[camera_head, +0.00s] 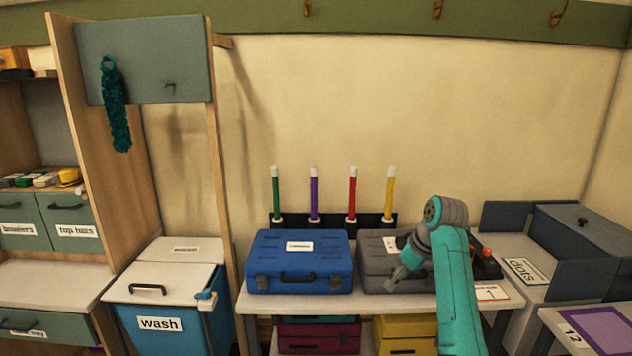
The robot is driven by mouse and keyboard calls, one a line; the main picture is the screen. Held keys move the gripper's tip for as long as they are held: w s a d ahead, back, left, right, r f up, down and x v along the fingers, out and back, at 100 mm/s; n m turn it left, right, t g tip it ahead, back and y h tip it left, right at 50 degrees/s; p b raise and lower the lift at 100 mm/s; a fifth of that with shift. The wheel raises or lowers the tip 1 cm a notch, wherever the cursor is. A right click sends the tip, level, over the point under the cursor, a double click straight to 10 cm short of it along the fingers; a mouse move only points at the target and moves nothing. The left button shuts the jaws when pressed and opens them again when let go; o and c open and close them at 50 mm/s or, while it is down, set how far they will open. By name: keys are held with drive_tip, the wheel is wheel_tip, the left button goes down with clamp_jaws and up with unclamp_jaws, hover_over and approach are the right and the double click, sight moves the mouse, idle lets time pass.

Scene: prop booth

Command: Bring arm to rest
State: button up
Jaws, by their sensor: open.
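My arm rises from the bottom right in teal and grey and bends over at its top. My gripper (402,273) hangs at its end, pointing down and left, in front of the grey case (372,264). It is open and I see nothing between its fingers. The arm hides the right part of the grey case. A blue case (299,262) with a white label sits on the same table, to the left of the gripper and apart from it.
Several coloured wands, among them a green one (276,194), stand in a black rack behind the cases. A wash bin (160,324) stands at left. A box marked dots (527,271) is at right. A teal boa (115,105) hangs on a panel.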

drive_tip(key=s+a+f+m+t, duration=0.15)
drive_tip(key=s+f, duration=0.25)
drive_tip(key=f, duration=0.8)
drive_tip(key=s+f+m+t, duration=0.15)
drive_tip(key=s+f, duration=0.25)
drive_tip(key=f, duration=0.7)
drive_tip(key=s+f+m+t+h, duration=0.1)
drive_tip(key=s+f+m, duration=0.1)
drive_tip(key=s+f, duration=0.6)
drive_tip(key=s+f+m+t+h, duration=0.15)
drive_tip(key=s+f, duration=0.35)
drive_tip(key=s, duration=0.6)
drive_tip(key=s+r+m+t, duration=0.1)
drive_tip(key=s+r+t, duration=0.1)
drive_tip(key=s, duration=0.9)
drive_tip(key=s+r+m+t, duration=0.1)
drive_tip(key=s+r, duration=0.2)
drive_tip(key=s, duration=0.8)
drive_tip(key=s+r+t, duration=0.3)
drive_tip(key=s+r, duration=1.2)
drive_tip(key=r, duration=0.2)
drive_tip(key=shift+a+m+h, duration=0.3)
drive_tip(key=shift+m+h, duration=0.05)
